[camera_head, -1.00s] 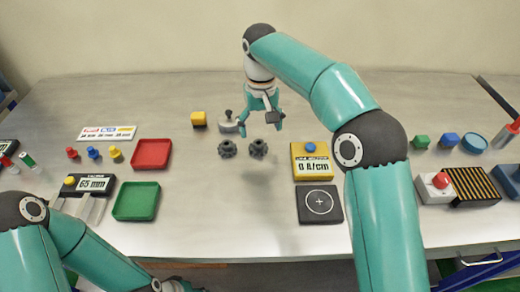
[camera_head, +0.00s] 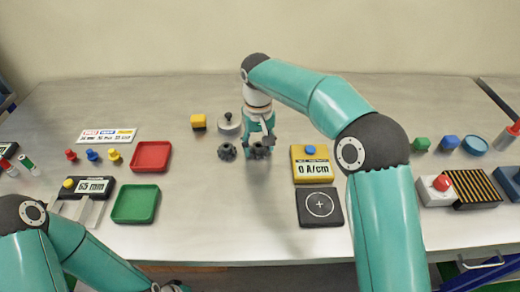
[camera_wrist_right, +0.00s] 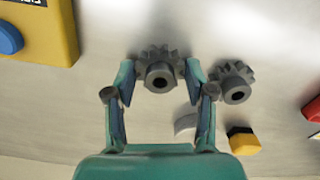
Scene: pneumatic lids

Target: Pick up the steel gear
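Two similar dark grey toothed gears stand side by side on the table. I cannot tell by look which one is steel. The right-hand gear (camera_head: 259,152) is between the fingertips of my right gripper (camera_head: 260,148). In the right wrist view this gear (camera_wrist_right: 160,72) fills the space between the fingertips (camera_wrist_right: 160,76), which meet its teeth on both sides; it appears to rest on the table. The other gear (camera_head: 227,152) is outside the grip, close beside one finger; it also shows in the wrist view (camera_wrist_right: 233,83).
Red (camera_head: 151,156) and green (camera_head: 136,203) trays lie left. The table in front of the gears is clear.

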